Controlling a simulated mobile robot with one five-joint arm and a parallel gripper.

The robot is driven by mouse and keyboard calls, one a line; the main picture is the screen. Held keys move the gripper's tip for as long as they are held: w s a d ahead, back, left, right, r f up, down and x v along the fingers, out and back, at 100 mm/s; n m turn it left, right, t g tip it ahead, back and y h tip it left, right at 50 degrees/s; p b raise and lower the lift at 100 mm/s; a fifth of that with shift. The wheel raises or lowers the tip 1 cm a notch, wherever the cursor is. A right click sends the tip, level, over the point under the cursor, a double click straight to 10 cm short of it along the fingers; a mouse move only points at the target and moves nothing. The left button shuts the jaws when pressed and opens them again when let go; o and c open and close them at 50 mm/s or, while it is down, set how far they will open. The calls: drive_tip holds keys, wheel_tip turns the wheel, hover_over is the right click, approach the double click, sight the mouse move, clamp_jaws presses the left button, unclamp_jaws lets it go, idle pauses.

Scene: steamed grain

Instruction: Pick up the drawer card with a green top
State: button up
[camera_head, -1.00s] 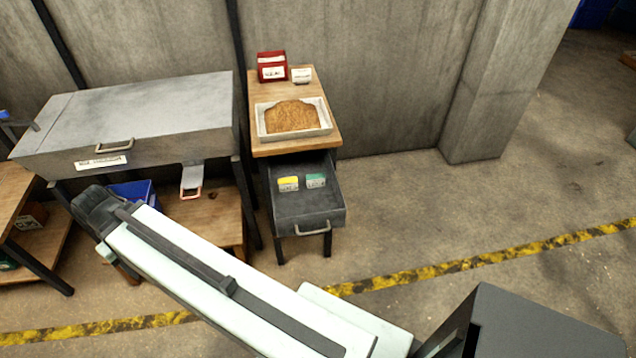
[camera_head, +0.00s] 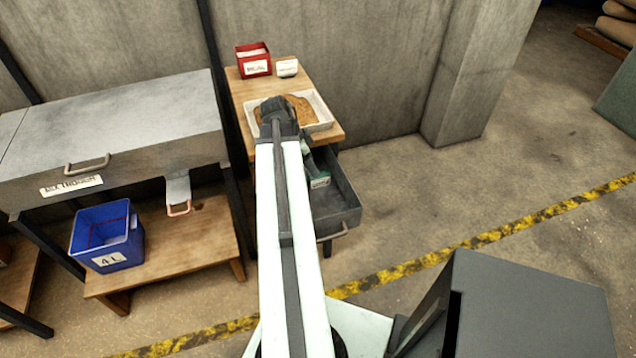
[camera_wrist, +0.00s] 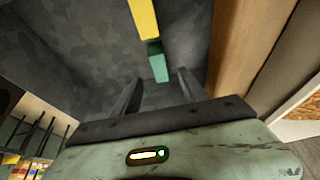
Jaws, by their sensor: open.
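The drawer card with a green top (camera_head: 320,182) stands in the open dark drawer (camera_head: 347,190). Its green top (camera_wrist: 158,64) shows in the wrist view just beyond and between my fingertips, apart from them. A yellow-topped card (camera_wrist: 143,18) is close beside it in the wrist view; my arm hides it in the head view. My gripper (camera_wrist: 157,84) is open and empty, over the drawer. In the head view my arm largely covers the gripper, so its exact height above the card is hard to tell.
The drawer hangs under a wooden table (camera_head: 240,100) that bears a white tray of grain (camera_head: 322,108), a red box (camera_head: 254,62) and a small white card (camera_head: 287,68). Left stand a metal trough (camera_head: 130,130) and a blue bin (camera_head: 108,238).

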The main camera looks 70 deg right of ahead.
sight(320, 177)
drive_tip(key=shift+b+x, duration=1)
drive_tip(key=shift+x, duration=0.1)
drive_tip(key=shift+s+f+b, duration=0.2)
drive_tip(key=shift+f+b, duration=0.1)
drive_tip(key=shift+f, duration=0.05)
drive_tip(key=shift+d+r, duration=0.1)
drive_tip(key=shift+r, duration=0.05)
drive_tip(key=b+x, duration=0.5)
drive_tip(key=shift+f, duration=0.3)
drive_tip(key=shift+r, duration=0.2)
drive_tip(key=shift+p, duration=0.3)
clamp_jaws()
